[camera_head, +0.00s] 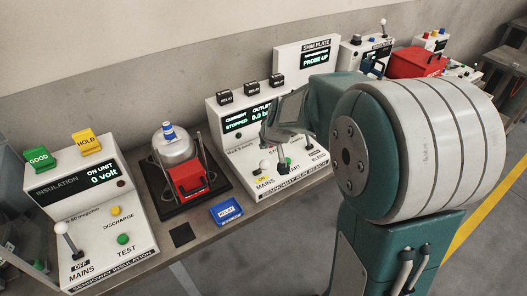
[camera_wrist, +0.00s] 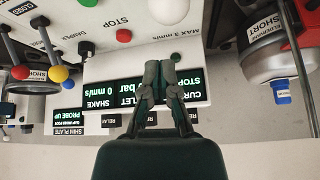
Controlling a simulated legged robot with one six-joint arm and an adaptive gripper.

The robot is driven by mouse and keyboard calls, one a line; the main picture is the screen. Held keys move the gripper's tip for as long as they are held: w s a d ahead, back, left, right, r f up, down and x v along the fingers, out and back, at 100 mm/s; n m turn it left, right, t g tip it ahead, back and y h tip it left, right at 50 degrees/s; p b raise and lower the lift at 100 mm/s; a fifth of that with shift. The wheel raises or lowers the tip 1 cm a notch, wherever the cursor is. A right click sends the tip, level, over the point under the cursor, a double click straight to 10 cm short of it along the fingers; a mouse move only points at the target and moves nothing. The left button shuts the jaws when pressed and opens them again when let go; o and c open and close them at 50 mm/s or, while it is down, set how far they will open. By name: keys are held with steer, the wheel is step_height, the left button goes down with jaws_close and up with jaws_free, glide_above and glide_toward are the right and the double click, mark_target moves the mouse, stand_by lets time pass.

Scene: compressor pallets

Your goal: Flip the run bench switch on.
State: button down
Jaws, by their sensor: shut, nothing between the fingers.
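The run bench (camera_head: 237,152) is a white sloped console in the middle of the head view. Its lit display (camera_head: 243,118) reads STOPPED; in the wrist view the display (camera_wrist: 190,88) appears upside down. The mains switch (camera_head: 264,165) is a small lever with a pale knob at the console's lower front, above the word MAINS. The small label by it looks lit, but I cannot read it surely. My gripper (camera_head: 284,132) hovers over the console, right of the display. In the wrist view my gripper (camera_wrist: 162,62) is shut and empty, its fingertips together over the panel.
Left stands the insulation unit (camera_head: 92,205) with its lever and coloured buttons. A red stop button (camera_wrist: 124,35) shows in the wrist view. Another console (camera_head: 362,50) stands behind my arm.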

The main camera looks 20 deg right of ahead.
steer(key=s+r, duration=0.2)
steer(key=s, duration=0.1)
steer(key=shift+s+a+r, duration=0.1)
steer(key=shift+s+r, duration=0.15)
steer(key=s, duration=0.1)
steer(key=s+d+r, duration=0.1)
steer(key=s, duration=0.1)
steer(key=s+r, duration=0.1)
steer(key=s, duration=0.1)
steer(key=shift+d, duration=0.15)
steer(key=shift+d, duration=0.15)
steer(key=s+a+r, duration=0.2)
steer(key=s, duration=0.7)
steer(key=s+a+r, duration=0.2)
steer(key=s+r, duration=0.1)
steer(key=s, duration=0.6)
steer(key=shift+a+r+m+g+h, duration=0.35)
steer(key=shift+a+m+g+h, duration=0.05)
